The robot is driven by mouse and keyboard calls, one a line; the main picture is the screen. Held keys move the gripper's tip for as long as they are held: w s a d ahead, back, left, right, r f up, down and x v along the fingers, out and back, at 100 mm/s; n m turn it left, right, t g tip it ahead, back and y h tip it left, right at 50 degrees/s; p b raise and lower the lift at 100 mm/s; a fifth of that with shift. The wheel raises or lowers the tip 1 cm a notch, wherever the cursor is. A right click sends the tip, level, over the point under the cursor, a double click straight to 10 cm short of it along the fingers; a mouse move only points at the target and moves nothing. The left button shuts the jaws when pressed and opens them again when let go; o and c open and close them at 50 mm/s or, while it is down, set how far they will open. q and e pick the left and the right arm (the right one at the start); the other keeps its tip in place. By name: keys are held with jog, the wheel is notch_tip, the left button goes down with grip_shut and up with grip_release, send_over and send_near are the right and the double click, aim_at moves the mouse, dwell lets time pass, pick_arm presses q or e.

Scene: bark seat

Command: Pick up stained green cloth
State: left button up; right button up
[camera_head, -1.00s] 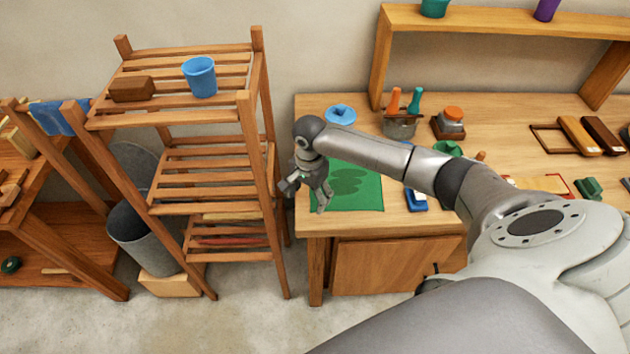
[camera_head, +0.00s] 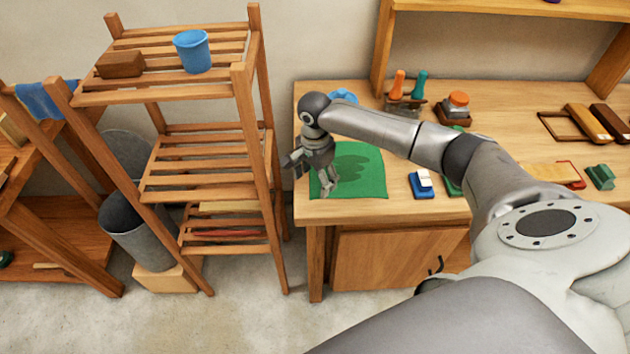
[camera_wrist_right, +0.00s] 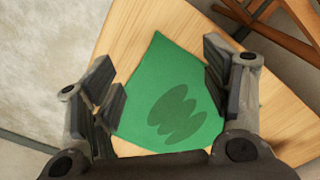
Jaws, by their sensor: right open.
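The green cloth (camera_head: 365,178) lies flat on the left end of the wooden workbench, with a darker green stain on it. My right gripper (camera_head: 328,188) is over the cloth's left part, pointing down, and hides some of it. In the right wrist view the cloth (camera_wrist_right: 160,75) lies between the two open fingers of my right gripper (camera_wrist_right: 163,90), with the dark stain towards the lower right. The fingers hold nothing. I cannot tell how far above the cloth they are. My left gripper is not in view.
A slatted wooden rack (camera_head: 200,182) stands close left of the workbench (camera_head: 400,205), carrying a blue cup (camera_head: 193,51) and a brown block (camera_head: 121,64). A blue-and-white item (camera_head: 422,184) lies right of the cloth.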

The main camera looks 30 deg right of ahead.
aim_at(315, 196)
notch_tip(315, 196, down, 2)
jog(key=shift+f+b, duration=0.1)
jog(key=shift+b, duration=0.8)
jog(key=shift+f, duration=0.35)
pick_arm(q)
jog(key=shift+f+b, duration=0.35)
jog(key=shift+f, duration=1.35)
pick_arm(e)
jog(key=shift+f, duration=1)
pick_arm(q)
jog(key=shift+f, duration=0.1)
pick_arm(e)
jog(key=shift+f, duration=0.15)
